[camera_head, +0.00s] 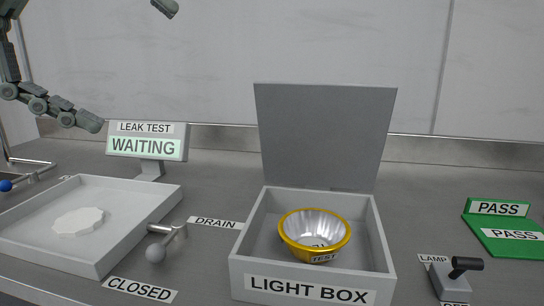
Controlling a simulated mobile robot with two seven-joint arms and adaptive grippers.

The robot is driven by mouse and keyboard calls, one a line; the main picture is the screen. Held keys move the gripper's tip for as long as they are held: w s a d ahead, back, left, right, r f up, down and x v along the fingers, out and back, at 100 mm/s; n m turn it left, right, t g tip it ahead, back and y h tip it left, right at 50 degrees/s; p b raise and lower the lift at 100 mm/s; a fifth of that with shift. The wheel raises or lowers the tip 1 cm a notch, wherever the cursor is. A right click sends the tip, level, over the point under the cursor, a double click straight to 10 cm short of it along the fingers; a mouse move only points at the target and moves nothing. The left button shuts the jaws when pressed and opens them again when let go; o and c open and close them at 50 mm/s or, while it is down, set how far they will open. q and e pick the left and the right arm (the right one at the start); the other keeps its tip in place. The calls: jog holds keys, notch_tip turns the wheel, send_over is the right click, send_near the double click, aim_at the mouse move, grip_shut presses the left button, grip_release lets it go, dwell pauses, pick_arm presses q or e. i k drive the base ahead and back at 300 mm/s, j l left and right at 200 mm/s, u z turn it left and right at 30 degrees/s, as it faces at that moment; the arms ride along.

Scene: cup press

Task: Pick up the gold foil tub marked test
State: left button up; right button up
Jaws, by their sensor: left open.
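The gold foil tub (288,231) stands upright inside the open light box (256,268). It has a gold rim, a shiny silver fluted inside and a label reading TEST on its front. Dark marks show at its bottom, too small to read. My left gripper (132,66) is at the upper left, open and empty, with one finger above the left tray and the other cut by the top edge. It is well away from the tub. My right gripper is not in view.
The light box's grey lid (325,135) stands up behind the tub. A white tray (90,258) with a drain lever (156,252) is at left, below a WAITING screen (146,147). A lamp switch (452,281) and green PASS mat (480,224) are at right.

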aim_at(313, 236)
jog(key=k, duration=1.4)
